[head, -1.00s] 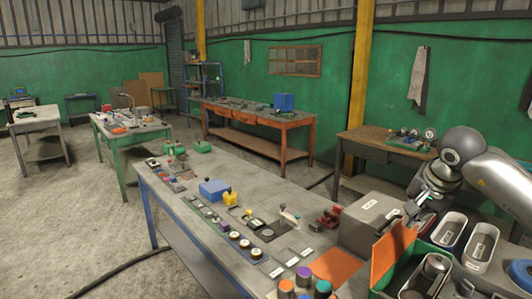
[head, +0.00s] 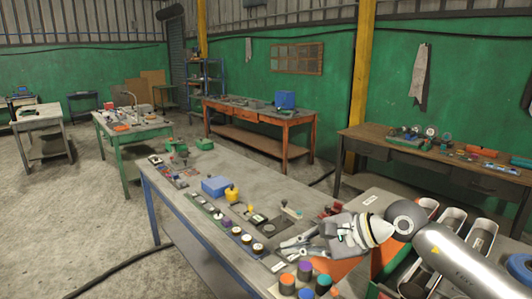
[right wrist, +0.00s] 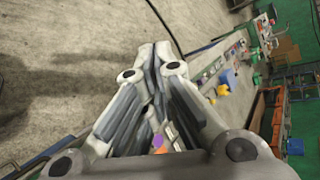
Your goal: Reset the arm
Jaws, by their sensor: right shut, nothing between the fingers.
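My right arm comes in from the right edge in the head view. My right gripper (head: 288,249) is shut and empty, over the near right part of the grey workbench (head: 262,185), pointing left. In the right wrist view its fingers (right wrist: 153,62) meet at the tips, with the floor and the bench beyond them. My left arm and left gripper are in neither current view.
Near the gripper stand several jars with coloured lids (head: 305,270). A blue box (head: 215,186) and a yellow piece (head: 232,194) sit farther along the bench. White bins (head: 482,240) stand at the right. Open floor (head: 70,220) lies left.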

